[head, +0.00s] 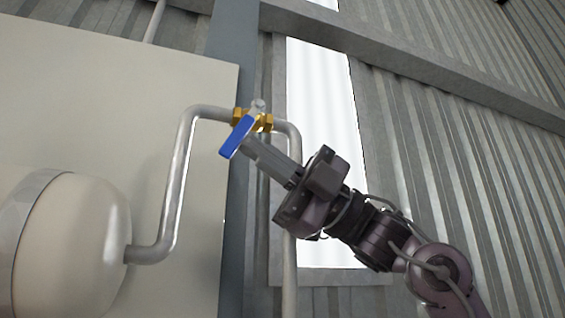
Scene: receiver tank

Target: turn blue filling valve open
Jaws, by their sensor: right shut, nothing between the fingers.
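The blue valve handle (237,137) sits on a brass valve body (264,121) in a grey pipe. The handle slants down and to the left from the valve, across the line of the pipe. My right gripper (247,145) comes in from the lower right. Its fingers are shut with nothing between them, and their tips are right beside the handle's right edge. I cannot tell whether they touch it. My left gripper is not in view.
The grey pipe (173,195) runs from the cream tank (75,245) up to the valve, then down on the right behind my gripper. A cream panel (120,85) stands at left. A grey post (232,60) and corrugated wall (460,160) are behind.

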